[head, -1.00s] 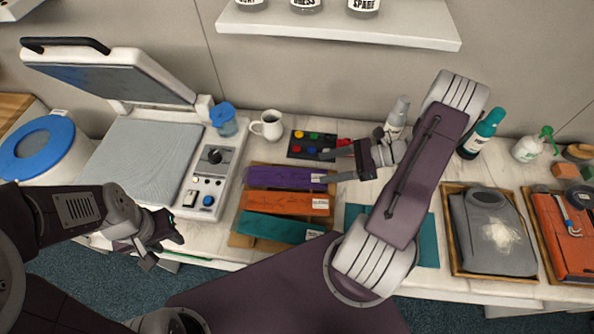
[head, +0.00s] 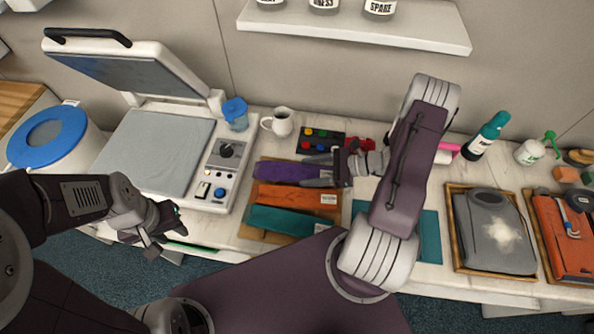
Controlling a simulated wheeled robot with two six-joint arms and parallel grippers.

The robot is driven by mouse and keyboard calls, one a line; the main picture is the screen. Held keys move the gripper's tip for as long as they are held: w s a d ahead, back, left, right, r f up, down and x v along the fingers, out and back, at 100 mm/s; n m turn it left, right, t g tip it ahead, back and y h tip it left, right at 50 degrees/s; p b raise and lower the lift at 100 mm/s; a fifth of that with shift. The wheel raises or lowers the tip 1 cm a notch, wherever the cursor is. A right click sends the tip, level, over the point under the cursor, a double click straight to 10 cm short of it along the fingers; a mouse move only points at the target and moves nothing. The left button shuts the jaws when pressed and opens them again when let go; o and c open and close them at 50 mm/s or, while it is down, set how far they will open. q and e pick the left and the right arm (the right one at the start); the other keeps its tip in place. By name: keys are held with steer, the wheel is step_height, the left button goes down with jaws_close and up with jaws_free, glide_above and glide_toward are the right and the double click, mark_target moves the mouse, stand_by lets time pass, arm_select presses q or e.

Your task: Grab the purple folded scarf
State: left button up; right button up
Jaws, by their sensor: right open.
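The purple folded scarf (head: 276,170) lies at the far end of a brown board, behind an orange folded scarf (head: 285,196) and a teal folded one (head: 285,221). My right gripper (head: 306,169) is open and empty. Its two fingers point left over the right end of the purple scarf, one finger at its far side and one at its near side. Contact with the scarf cannot be told. The fingers and arm hide part of that right end. My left gripper (head: 168,231) hangs at the counter's front edge, left of the scarves, and its jaw opening is unclear.
A heat press (head: 150,150) with its lid raised stands left of the scarves. A white mug (head: 280,122) and a tray of coloured buttons (head: 316,139) are behind them. A teal cloth (head: 429,236) lies to the right, before a grey shirt (head: 492,245) in a tray.

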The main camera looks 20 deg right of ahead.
steer(key=shift+d, duration=0.1)
steer(key=c, duration=1)
steer(key=shift+c, duration=0.2)
steer(key=r, duration=0.4)
steer(key=shift+s+r, duration=0.2)
steer(key=shift+r, duration=0.05)
steer(key=s+d+r, duration=0.2)
steer(key=s+r, duration=0.4)
steer(key=s, duration=0.5)
steer(key=shift+d+r, duration=0.3)
steer(key=shift+d, duration=0.05)
